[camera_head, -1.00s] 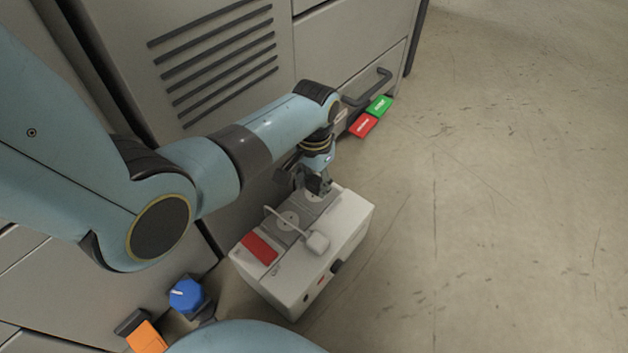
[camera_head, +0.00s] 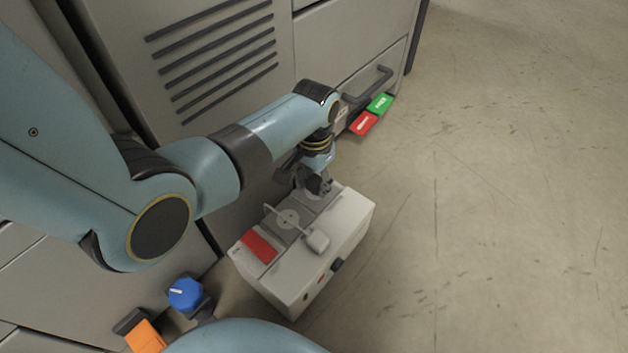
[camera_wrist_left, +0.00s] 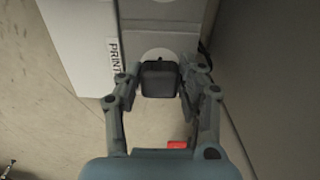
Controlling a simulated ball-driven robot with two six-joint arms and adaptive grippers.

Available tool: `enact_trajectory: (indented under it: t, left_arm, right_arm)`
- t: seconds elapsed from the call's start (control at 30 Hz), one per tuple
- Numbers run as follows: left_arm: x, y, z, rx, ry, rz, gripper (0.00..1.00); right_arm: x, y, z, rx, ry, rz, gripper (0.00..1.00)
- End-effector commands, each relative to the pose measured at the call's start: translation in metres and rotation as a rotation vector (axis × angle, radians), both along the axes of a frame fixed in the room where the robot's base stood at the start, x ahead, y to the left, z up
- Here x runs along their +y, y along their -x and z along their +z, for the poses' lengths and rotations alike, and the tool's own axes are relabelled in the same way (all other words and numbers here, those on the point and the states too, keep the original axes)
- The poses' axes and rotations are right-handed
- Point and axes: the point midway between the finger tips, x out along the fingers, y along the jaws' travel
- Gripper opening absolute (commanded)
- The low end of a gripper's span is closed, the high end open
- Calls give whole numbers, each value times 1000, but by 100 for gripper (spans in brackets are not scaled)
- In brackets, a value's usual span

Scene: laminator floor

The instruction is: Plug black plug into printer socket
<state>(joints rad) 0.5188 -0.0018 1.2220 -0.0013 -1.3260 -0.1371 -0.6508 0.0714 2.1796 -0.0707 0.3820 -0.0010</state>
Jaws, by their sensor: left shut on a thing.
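My left gripper (camera_head: 319,186) is over the far end of a white socket box (camera_head: 345,222) on the floor. In the left wrist view its fingers (camera_wrist_left: 160,82) are shut on the black plug (camera_wrist_left: 159,80). The plug is right over a pale round socket (camera_wrist_left: 157,54) beside a label reading "PRINT" (camera_wrist_left: 113,52), its end cut off. The plug covers part of the socket, so I cannot tell whether it is seated. The plug is hardly visible in the head view. My right gripper is not in view.
A white plug (camera_head: 317,240) with a cable lies over the box top, near another round socket (camera_head: 287,219) and a red patch (camera_head: 258,247). A grey cabinet (camera_head: 340,45) with a handle stands behind. A blue knob (camera_head: 185,293) is at lower left. Floor at right is clear.

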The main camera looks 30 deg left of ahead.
Motion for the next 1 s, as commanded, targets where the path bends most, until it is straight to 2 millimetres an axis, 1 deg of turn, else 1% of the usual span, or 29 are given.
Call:
enact_trajectory:
  t: [0.17, 0.5, 1.0]
  left_arm:
    - [0, 0, 0, 0, 0, 0, 7]
    - [0, -1, 1, -2, 0, 0, 7]
    - [0, 0, 0, 0, 0, 0, 7]
  right_arm:
    - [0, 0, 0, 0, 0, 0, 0]
    - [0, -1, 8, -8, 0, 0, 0]
    - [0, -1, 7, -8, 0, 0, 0]
